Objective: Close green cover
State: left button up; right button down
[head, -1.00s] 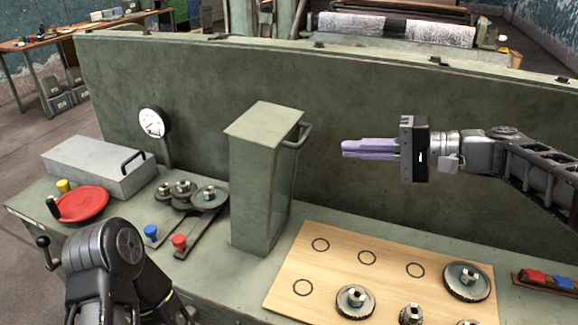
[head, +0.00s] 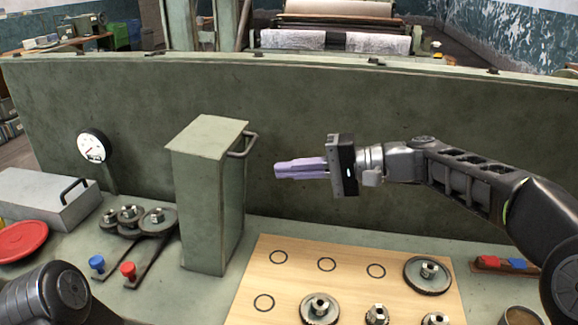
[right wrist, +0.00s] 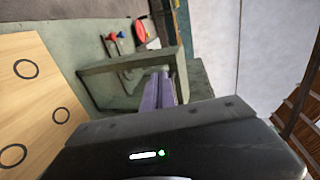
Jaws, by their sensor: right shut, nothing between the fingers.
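The green cover (head: 205,200) is a tall, upright grey-green box on the bench, with a dark bar handle (head: 243,147) on its upper right side. It also shows in the right wrist view (right wrist: 108,68), beyond my fingers. My right gripper (head: 277,170) is to the right of the cover, its purple fingers pointing left at the side with the handle. The fingers are shut and empty, slightly lower than the handle in the picture. A small gap shows between fingertips and cover. My left arm shows at the lower left, but its gripper is out of view.
Left of the cover are several meshed gears (head: 130,217), a blue knob (head: 97,263) and a red knob (head: 128,269). A wooden board (head: 248,300) with ring marks and gears lies in front to the right. A green panel (head: 330,110) stands behind. A gauge (head: 94,146) is at left.

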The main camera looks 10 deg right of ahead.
aim_at(219, 169)
jog(key=p+x, duration=0.1)
jog(key=x, duration=0.2)
jog(key=r+p+x, duration=0.1)
jog(key=x, duration=0.3)
jog(key=p+x, duration=0.1)
jog(key=x, duration=0.3)
jog(key=shift+w+a+r, duration=0.1)
jog(key=shift+a, duration=0.2)
jog(key=shift+r, duration=0.1)
